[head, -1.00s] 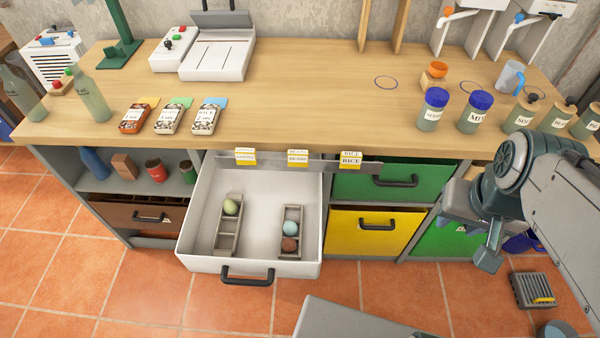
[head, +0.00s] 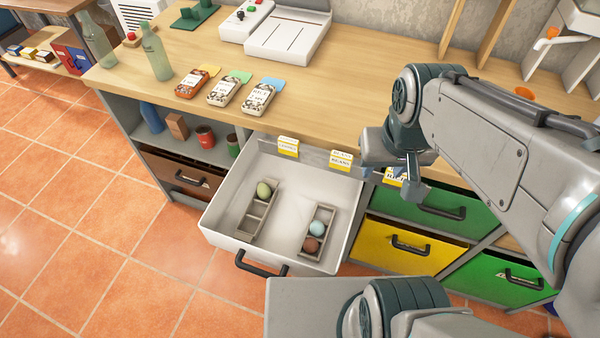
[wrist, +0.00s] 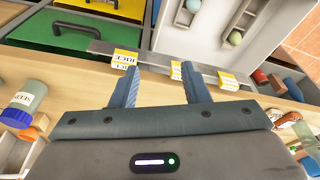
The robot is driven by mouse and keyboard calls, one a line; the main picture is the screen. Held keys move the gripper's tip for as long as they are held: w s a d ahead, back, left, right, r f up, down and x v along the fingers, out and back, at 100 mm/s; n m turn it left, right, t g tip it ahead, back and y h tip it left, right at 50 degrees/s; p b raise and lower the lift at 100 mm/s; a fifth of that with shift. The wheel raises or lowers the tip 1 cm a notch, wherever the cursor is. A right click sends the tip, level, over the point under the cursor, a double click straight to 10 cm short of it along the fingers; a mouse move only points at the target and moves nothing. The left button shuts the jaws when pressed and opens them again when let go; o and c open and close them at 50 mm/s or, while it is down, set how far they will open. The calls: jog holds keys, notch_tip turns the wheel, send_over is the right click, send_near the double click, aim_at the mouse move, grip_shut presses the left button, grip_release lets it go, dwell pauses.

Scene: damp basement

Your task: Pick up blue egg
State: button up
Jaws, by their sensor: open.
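The blue egg (head: 317,228) sits in the right-hand grey egg holder (head: 331,213) inside the open white drawer (head: 222,205). A brown egg (head: 310,244) is in the same holder, nearer the drawer front. A green egg (head: 264,190) sits in the left-hand holder (head: 246,228). My gripper (head: 416,183) is in the air to the right of the drawer, near the counter's front edge, apart from the eggs. In the wrist view my gripper (wrist: 160,88) is open with nothing between its fingers. The blue egg (wrist: 193,6) shows there at the top edge, partly cut off.
The wooden counter (head: 330,95) lies behind the drawer and holds seed packets (head: 224,92) and glass bottles (head: 157,55). Label cards (head: 288,147) stand along the counter's front edge. A green drawer (head: 430,203) and a yellow drawer (head: 400,240) are shut to the right.

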jog(key=w+a+f+n+g+h+b, duration=0.1)
jog(key=w+a+f+n+g+b, duration=0.2)
jog(key=w+a+f+n+b, duration=0.5)
jog(key=n+g+h+b, duration=0.2)
jog(key=n+h+b, duration=0.1)
jog(key=n, duration=0.3)
send_near(315, 222)
jog(key=shift+b+x, duration=1.25)
jog(key=shift+x, duration=3.65)
jog(key=shift+c, duration=1.4)
jog(key=shift+r, duration=0.1)
